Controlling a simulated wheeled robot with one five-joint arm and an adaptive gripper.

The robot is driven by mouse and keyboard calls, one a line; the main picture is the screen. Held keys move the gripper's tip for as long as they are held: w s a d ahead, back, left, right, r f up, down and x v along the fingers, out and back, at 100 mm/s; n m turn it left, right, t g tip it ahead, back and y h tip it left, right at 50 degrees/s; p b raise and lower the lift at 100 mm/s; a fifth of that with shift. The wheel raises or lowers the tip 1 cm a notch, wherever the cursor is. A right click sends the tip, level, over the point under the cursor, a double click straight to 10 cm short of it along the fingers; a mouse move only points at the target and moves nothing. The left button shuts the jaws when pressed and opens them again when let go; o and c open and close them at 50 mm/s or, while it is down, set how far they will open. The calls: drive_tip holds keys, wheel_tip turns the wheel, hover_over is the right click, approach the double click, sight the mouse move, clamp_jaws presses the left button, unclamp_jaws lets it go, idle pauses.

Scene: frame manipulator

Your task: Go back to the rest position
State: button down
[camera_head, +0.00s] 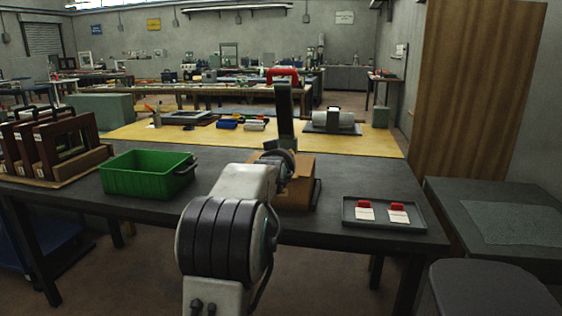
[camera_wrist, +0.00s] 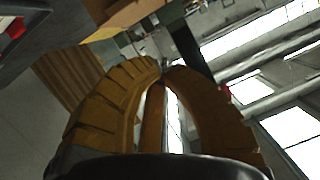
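My gripper (camera_wrist: 163,74) shows in the wrist view as two ribbed orange-brown fingers that curve together at their tips. It looks shut, with no object visible between the tips. In the head view my arm reaches forward from the bottom centre to the table edge, and its own links hide the gripper. A brown wooden block (camera_head: 298,182) lies just beyond the arm.
The dark table holds a green bin (camera_head: 146,179), wooden frames in a rack (camera_head: 62,140) and a grey tray (camera_head: 430,222) with two red-and-white pieces (camera_head: 398,214). A yellow mat (camera_head: 375,146) lies at the back. A dark stool (camera_head: 488,291) and side table (camera_head: 460,200) stand right.

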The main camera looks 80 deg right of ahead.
drive_tip(key=shift+v, duration=1.05)
drive_tip(key=shift+w, duration=0.1)
